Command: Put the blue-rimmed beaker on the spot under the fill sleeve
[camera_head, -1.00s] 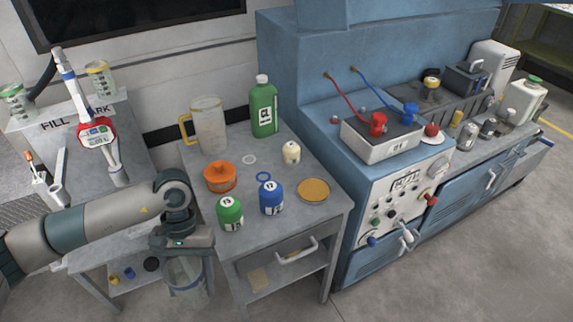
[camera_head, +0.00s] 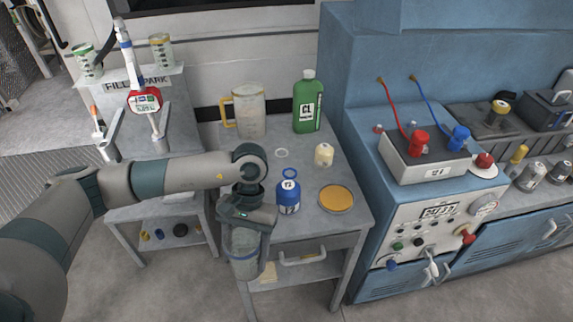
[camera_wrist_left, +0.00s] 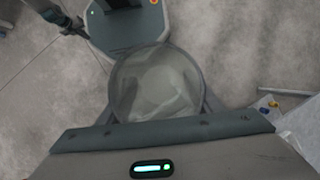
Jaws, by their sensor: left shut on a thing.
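My left gripper (camera_head: 246,222) is shut on a clear beaker (camera_head: 243,254) and holds it in front of the grey table. The beaker hangs roughly upright below the gripper; its rim colour is hard to make out. In the left wrist view I look into the beaker's open mouth (camera_wrist_left: 157,85), between the fingers. The FILL/PARK stand (camera_head: 140,84) is at the left, with a red-and-white metering handle (camera_head: 145,100) and grey sleeve-like tubes (camera_head: 108,148). I cannot tell which tube is the fill sleeve. The spot under it is not clearly visible. My right gripper is out of view.
Green-rimmed (camera_head: 90,62) and yellow-rimmed (camera_head: 161,50) beakers stand on the stand's top. The table holds a yellow-handled pitcher (camera_head: 249,112), a green bottle (camera_head: 307,103), a blue bottle (camera_head: 289,194) and an amber dish (camera_head: 336,198). A blue workbench (camera_head: 360,90) blocks the right.

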